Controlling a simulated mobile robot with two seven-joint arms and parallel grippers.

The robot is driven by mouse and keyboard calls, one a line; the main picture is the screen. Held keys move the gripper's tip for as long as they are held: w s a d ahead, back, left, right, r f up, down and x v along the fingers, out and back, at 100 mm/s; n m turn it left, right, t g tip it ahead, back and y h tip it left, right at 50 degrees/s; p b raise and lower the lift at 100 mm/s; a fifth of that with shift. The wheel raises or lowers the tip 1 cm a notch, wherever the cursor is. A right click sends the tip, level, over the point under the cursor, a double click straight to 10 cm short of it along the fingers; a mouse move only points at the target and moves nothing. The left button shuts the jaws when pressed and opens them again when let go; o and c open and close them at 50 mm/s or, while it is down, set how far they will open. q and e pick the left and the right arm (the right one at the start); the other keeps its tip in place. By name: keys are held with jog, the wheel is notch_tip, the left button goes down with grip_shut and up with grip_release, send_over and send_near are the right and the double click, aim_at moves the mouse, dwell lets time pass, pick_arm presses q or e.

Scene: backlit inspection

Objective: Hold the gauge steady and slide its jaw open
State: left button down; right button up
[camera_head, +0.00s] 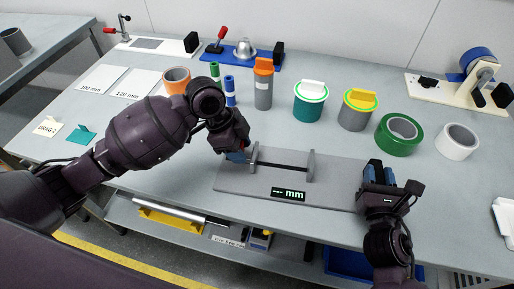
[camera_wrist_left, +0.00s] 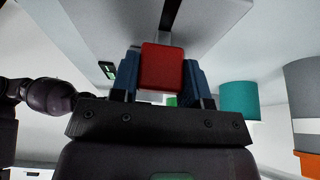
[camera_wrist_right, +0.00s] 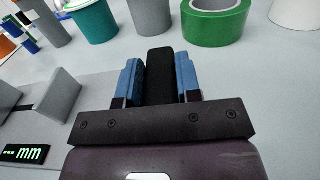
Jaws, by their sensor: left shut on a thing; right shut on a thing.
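The gauge is a flat grey base (camera_head: 235,182) on the bench with two upright grey jaws, left (camera_head: 253,158) and right (camera_head: 311,165). A gap separates them, with a dark rail between. Its display (camera_head: 288,194) reads dashes and "mm". My left gripper (camera_head: 238,154) is at the gauge's left end, shut on a red block (camera_wrist_left: 162,67); the head view hides this block. My right gripper (camera_head: 378,173) is at the right end of the base, shut on a black upright block (camera_wrist_right: 160,76). The right wrist view also shows the display (camera_wrist_right: 23,153).
Behind the gauge stand an orange-lidded grey canister (camera_head: 263,88), a teal tub (camera_head: 309,104), a grey tub (camera_head: 357,113) and green (camera_head: 399,136) and white (camera_head: 457,142) tape rolls. Cards marked 100 mm (camera_head: 101,80) and 120 mm (camera_head: 136,84) lie left. The bench's front edge is close.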

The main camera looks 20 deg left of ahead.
pick_arm(q)
jog(key=shift+s+a+f, duration=0.1)
jog(key=shift+a, duration=0.75)
pick_arm(e)
jog(key=shift+s+d+f, duration=0.1)
jog(key=shift+f, duration=0.25)
pick_arm(q)
jog(key=c, duration=0.6)
grip_release()
jog(key=v, duration=1.2)
pick_arm(e)
jog(key=shift+r, duration=0.1)
jog(key=o, duration=1)
pick_arm(q)
jog(key=shift+d, duration=0.1)
pick_arm(e)
jog(key=shift+o, duration=0.5)
jog(key=shift+r, duration=0.15)
